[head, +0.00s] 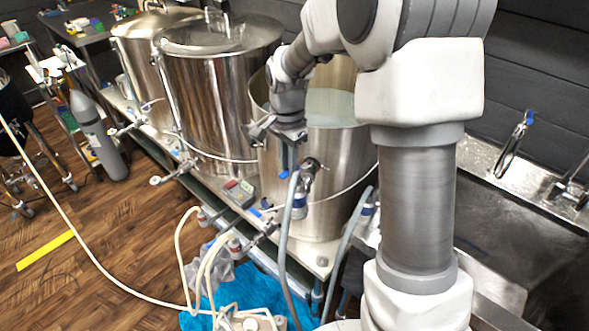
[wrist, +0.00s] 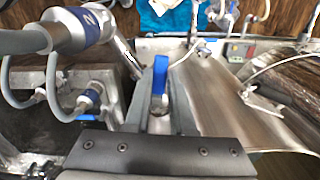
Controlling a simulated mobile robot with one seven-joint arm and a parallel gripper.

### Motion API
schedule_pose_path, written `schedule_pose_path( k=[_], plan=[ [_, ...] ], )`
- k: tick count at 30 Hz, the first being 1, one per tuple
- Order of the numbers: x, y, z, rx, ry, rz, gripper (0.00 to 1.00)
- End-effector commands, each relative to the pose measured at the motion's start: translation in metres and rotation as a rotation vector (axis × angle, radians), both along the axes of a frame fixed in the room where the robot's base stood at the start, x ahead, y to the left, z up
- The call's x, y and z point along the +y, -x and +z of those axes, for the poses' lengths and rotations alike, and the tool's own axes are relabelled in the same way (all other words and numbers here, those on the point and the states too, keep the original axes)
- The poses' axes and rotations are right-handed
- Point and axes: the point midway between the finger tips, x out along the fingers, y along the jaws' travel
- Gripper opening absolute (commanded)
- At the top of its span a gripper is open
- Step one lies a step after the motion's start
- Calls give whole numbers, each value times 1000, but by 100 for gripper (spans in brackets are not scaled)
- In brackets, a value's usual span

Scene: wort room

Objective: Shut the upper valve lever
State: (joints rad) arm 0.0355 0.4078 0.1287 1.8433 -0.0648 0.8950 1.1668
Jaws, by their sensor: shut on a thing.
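The upper valve lever (wrist: 160,76) is a blue handle, upright in the wrist view between the two dark fingers of my gripper (wrist: 164,92). My gripper is shut on it. In the head view my gripper (head: 287,150) is at the front of the right-hand steel kettle, and a blue strip of the lever (head: 284,157) shows just below it. The metal valve body (head: 308,172) is to the right of the lever. The lever's pivot is partly hidden by my gripper.
The open kettle (head: 330,190) stands right of two lidded kettles (head: 215,95). A grey hose (head: 286,225) hangs below the valve. A lower valve (head: 268,232) and pale hoses are nearby. A sink (head: 520,220) is at right.

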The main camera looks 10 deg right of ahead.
Motion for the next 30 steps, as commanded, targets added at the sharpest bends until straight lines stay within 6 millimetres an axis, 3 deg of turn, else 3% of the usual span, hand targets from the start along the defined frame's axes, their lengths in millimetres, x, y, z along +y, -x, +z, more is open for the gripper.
schedule_pose_path(
  k=[18, 30],
  plan=[
    [9, -38, 3, -4, 1, -582, 0],
    [5, -56, 3, -4, 1, -861, 0]
  ],
)
